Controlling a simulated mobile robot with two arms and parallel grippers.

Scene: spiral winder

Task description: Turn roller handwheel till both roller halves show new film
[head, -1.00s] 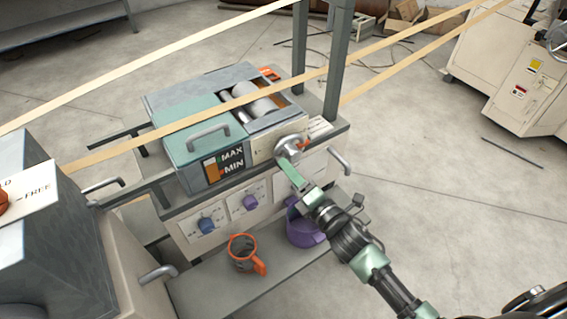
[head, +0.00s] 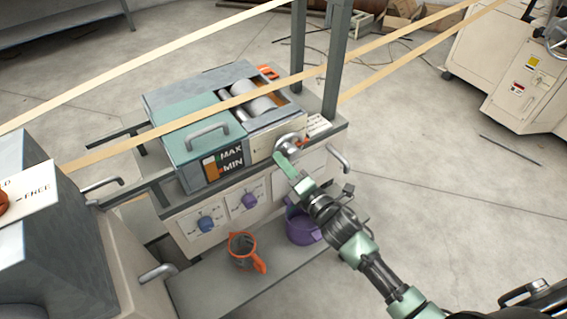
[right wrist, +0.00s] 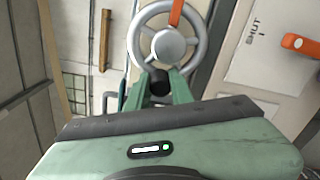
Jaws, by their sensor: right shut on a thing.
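The roller handwheel (head: 290,144), a grey wheel with a round hub, is on the front right of the teal-lidded machine. It fills the top middle of the right wrist view (right wrist: 168,45), where an orange strip (right wrist: 176,12) runs up from the hub. My right gripper (head: 281,160) reaches it from the lower right. Its green fingers are shut on the dark handle (right wrist: 158,82) at the wheel's rim. The pale roller (head: 262,104) shows in the open bay behind the wheel, partly crossed by the tan web. I cannot make out film on its halves. My left gripper is not in view.
The tan web (head: 190,124) crosses above the machine. The teal lid (head: 195,145) with a MAX/MIN label is beside the bay. An orange jug (head: 243,250) and purple pot (head: 301,228) stand on the shelf below. A grey post (head: 335,70) rises behind right.

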